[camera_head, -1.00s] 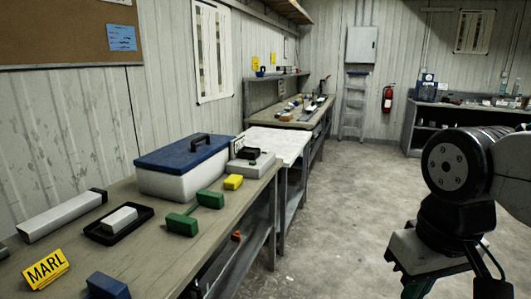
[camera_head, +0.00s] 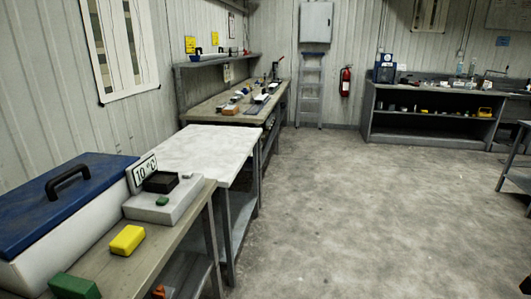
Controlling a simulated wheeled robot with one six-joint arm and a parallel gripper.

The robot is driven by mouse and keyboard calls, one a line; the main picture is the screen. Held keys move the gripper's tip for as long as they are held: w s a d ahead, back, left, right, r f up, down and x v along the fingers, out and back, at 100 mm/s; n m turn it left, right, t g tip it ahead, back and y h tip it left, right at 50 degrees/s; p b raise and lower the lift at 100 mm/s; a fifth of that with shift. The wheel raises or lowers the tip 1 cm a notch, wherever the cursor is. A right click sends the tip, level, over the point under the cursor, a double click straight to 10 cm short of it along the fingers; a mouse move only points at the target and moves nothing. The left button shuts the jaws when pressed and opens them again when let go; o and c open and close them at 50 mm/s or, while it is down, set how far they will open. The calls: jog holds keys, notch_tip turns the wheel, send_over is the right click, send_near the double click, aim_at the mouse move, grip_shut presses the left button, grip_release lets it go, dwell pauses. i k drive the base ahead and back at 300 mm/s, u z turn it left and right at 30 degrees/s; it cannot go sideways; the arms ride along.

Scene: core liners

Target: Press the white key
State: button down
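A pale grey box-shaped device (camera_head: 183,206) sits on the near bench beside a blue-lidded box. An upright display (camera_head: 143,173) reading 10 °C stands at its back left. A black block (camera_head: 160,182) is on its top. A small green key (camera_head: 162,201) shows at its front. A small pale key (camera_head: 187,176), possibly the white key, shows beyond the black block; it is too small to be sure. My gripper is out of view.
The blue-lidded white box (camera_head: 65,190) stands left of the device. A yellow block (camera_head: 127,240) and a green block (camera_head: 74,286) lie in front. A white-topped table (camera_head: 205,145) adjoins beyond. The floor (camera_head: 350,210) to the right is clear.

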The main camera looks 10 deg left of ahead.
aim_at(187, 174)
jog(key=z, duration=0.2)
jog(key=i, duration=1.5)
jog(key=u, duration=0.85)
jog(key=i, duration=0.95)
jog(key=u, duration=1.05)
jog(key=i, duration=0.35)
jog(key=u, duration=0.3)
